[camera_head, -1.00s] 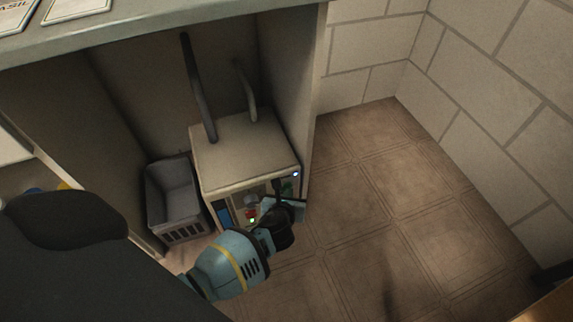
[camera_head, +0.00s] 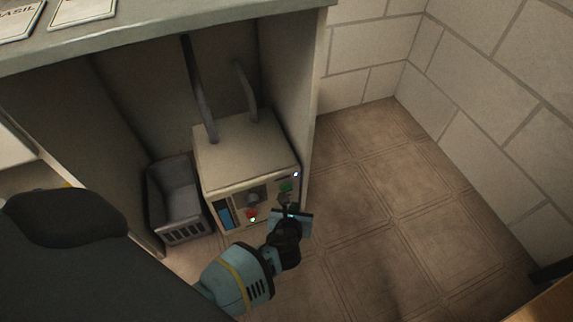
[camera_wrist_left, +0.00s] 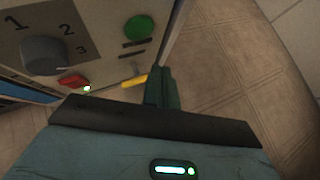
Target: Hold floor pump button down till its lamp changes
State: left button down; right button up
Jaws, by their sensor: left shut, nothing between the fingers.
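The floor pump (camera_head: 245,150) is a beige box under the counter. Its front panel has a round green button (camera_wrist_left: 138,28), also visible in the head view (camera_head: 286,187), a grey dial marked 1, 2, 3 (camera_wrist_left: 44,55), a red switch (camera_wrist_left: 73,81) and a yellow lever (camera_wrist_left: 134,80). A small lit lamp (camera_wrist_left: 87,88) sits by the red switch; another pale lamp (camera_head: 296,174) glows at the panel's upper right corner. My left gripper (camera_head: 288,203) is shut and empty before the panel, below the green button. Its fingertips (camera_wrist_left: 160,88) appear beside the yellow lever; contact cannot be told.
A grey basket (camera_head: 178,200) stands left of the pump. Two pipes (camera_head: 199,88) rise behind its top. The cabinet side wall (camera_head: 285,90) is close on the right. Tiled floor (camera_head: 370,210) lies clear to the right.

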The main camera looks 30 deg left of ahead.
pick_arm(q)
jog(key=shift+s+d, duration=0.5)
jog(key=shift+d, duration=0.2)
pick_arm(e)
jog(key=shift+r, duration=0.15)
jog(key=shift+s, duration=0.3)
